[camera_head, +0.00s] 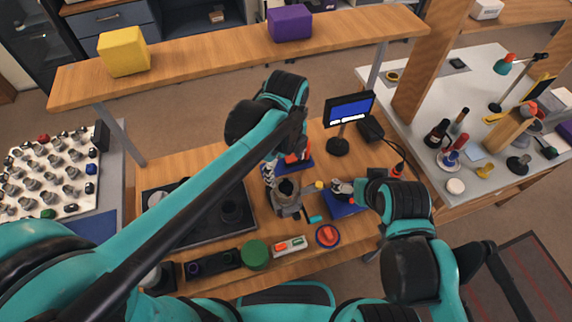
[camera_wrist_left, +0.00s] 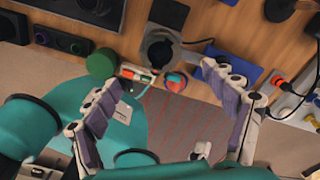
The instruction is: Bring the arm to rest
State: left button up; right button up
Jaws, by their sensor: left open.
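My left arm (camera_head: 190,165) reaches in from the left across the bench, with its wrist (camera_head: 265,110) bent down over the back middle. My left gripper (camera_head: 280,168) is partly hidden below the wrist. The left wrist view shows it (camera_wrist_left: 158,78) open, its two fingers wide apart with nothing between them. The bench items seen between and beyond the fingers look lower down. My right arm (camera_head: 405,215) is bent at the right.
A grey device (camera_head: 286,197) stands mid-bench. A green round piece (camera_head: 257,254), a small switch box (camera_head: 289,245) and a red dome button (camera_head: 327,235) line the front. A black tray (camera_head: 185,235) lies left, a small screen (camera_head: 349,108) stands behind. A raised shelf (camera_head: 210,57) spans the back.

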dwell(0.5)
pick_arm(q)
jog(key=s+a+f+n+t+b, duration=0.1)
jog(key=s+a+n+t+b, duration=0.1)
jog(key=a+n, duration=0.7)
jog(key=s+a+f+n+t+b, duration=0.2)
jog(key=a+n+t, duration=0.3)
jog(key=n, duration=1.2)
jog(key=s+a, duration=0.1)
jog(key=a, duration=0.2)
jog(key=shift+s+a+f, duration=0.15)
jog(key=shift+a+f, duration=0.1)
jog(key=shift+a, duration=0.15)
pick_arm(e)
notch_tip(320, 180, down, 4)
